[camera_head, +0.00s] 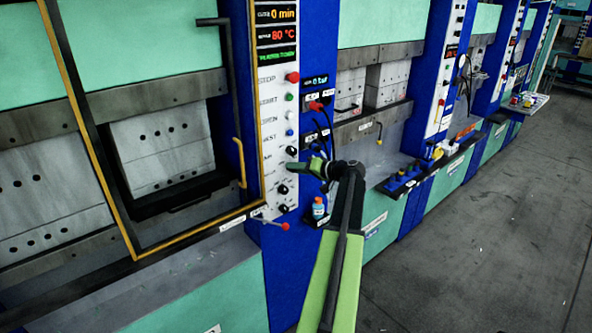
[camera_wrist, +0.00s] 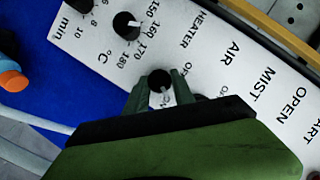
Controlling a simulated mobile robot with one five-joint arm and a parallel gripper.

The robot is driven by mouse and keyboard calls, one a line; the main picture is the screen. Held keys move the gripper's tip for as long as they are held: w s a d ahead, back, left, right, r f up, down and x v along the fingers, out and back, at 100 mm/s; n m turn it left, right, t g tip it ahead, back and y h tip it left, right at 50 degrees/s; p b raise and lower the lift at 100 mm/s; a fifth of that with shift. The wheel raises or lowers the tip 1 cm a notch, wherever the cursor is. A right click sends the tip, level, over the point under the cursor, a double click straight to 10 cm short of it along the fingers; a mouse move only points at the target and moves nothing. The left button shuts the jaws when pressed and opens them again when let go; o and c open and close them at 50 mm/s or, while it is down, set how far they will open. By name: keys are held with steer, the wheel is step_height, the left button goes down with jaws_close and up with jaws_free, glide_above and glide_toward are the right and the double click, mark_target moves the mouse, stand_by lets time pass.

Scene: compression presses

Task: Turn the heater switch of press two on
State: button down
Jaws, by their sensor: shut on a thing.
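The control panel (camera_head: 275,130) is a white strip on a blue press column, with a lit display reading 0 min and 80 °C. In the wrist view, the heater switch (camera_wrist: 160,80) is a small round black knob beside the HEATER label. My gripper (camera_wrist: 160,93) has its two fingers on either side of this knob, shut on it. The knob's lower part and pointer are partly hidden, so I cannot tell its setting. In the head view, my gripper (camera_head: 295,166) reaches the panel from the right and covers the heater switch.
The temperature knob (camera_wrist: 127,26) is close to the heater switch. Below my gripper in the head view are two black knobs and a red-tipped lever (camera_head: 284,226). A blue bottle (camera_head: 318,208) stands to the right. The floor (camera_head: 480,240) on the right is clear.

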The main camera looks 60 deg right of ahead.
steer(key=shift+a+f, duration=0.1)
steer(key=c, duration=1.1)
jaws_free()
steer(key=shift+o, duration=0.2)
steer(key=p+v, duration=0.4)
steer(key=v, duration=1.3)
steer(key=shift+s+r+p, duration=0.2)
steer(key=shift+p, duration=0.15)
